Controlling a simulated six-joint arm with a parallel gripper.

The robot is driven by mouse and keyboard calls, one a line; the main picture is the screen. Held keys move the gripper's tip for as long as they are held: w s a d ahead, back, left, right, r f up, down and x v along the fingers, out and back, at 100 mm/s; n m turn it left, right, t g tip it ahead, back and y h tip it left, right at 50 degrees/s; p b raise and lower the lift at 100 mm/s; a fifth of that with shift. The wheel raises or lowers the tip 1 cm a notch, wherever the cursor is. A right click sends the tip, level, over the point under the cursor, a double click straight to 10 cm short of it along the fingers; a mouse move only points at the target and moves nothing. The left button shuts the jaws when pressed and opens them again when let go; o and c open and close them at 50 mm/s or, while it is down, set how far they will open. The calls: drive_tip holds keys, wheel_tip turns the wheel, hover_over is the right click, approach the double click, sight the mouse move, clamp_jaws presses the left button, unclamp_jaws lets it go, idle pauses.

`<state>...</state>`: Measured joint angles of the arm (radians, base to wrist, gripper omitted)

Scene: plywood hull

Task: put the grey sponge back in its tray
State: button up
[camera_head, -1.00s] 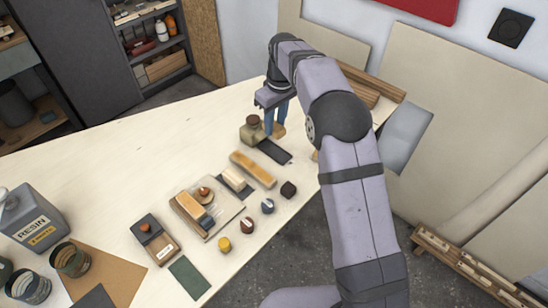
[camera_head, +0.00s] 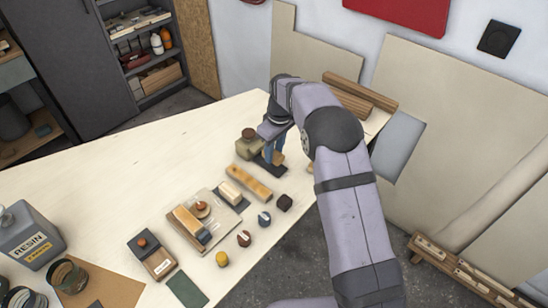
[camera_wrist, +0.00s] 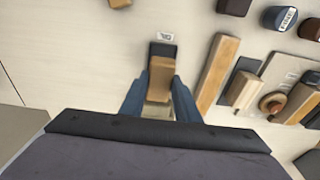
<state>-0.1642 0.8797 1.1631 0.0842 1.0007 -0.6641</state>
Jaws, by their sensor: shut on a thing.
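My gripper (camera_head: 274,150) has its blue fingers closed on a tan block (camera_wrist: 162,72), seen between them in the wrist view. The block shows beside the fingers in the head view (camera_head: 280,158). A narrow dark tray-like strip (camera_head: 263,167) lies under the gripper; a small white label is beside its end in the wrist view (camera_wrist: 163,48). The block covers part of the strip, and I cannot tell whether they touch. Nothing plainly reads as a grey sponge; whether the held block is it, I cannot tell.
A long wooden bar (camera_head: 249,182), a pale block (camera_head: 229,192) and a loaded board (camera_head: 185,230) lie nearby. Small pieces, including a dark block (camera_head: 284,203), line the front edge.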

sight(275, 154)
drive_tip(key=shift+f+p, duration=0.75)
drive_tip(key=shift+f, duration=1.15)
drive_tip(key=o, duration=1.1)
drive_tip(key=shift+f, duration=0.1)
drive_tip(key=r+b, duration=0.1)
drive_tip(key=r, duration=0.2)
drive_tip(key=r+b, duration=0.1)
drive_tip(key=r, duration=0.3)
drive_tip(key=s+d+r+b, duration=0.1)
drive_tip(key=r, duration=0.3)
drive_tip(key=shift+r, duration=0.6)
